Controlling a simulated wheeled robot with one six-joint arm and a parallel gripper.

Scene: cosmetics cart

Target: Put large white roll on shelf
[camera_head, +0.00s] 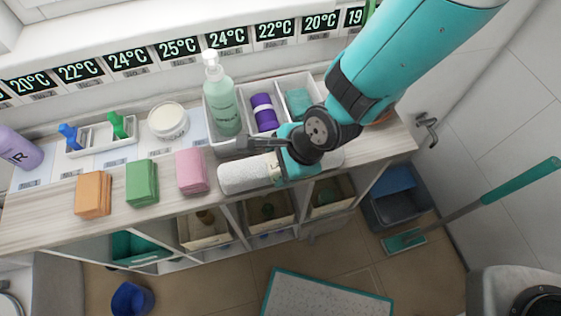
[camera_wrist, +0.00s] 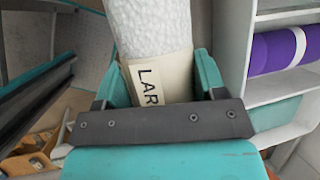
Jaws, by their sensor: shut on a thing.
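The large white roll (camera_head: 245,175) lies on its side along the front edge of the shelf top, or just above it; I cannot tell which. It has a cream label band, and the letters "LAR" show in the wrist view (camera_wrist: 155,85). My gripper (camera_head: 280,168) is shut on the roll around its label band, with one teal finger on each side (camera_wrist: 160,85). The arm and gripper hide part of the roll in the head view. The wooden shelf top (camera_head: 130,205) runs across the cart.
A divided white tray with a green pump bottle (camera_head: 222,100), a purple roll (camera_head: 264,112) and a teal item (camera_head: 299,101) stands behind my gripper. Orange (camera_head: 93,194), green (camera_head: 142,183) and pink (camera_head: 191,171) blocks stand left of the roll. Bins sit in cubbies below.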

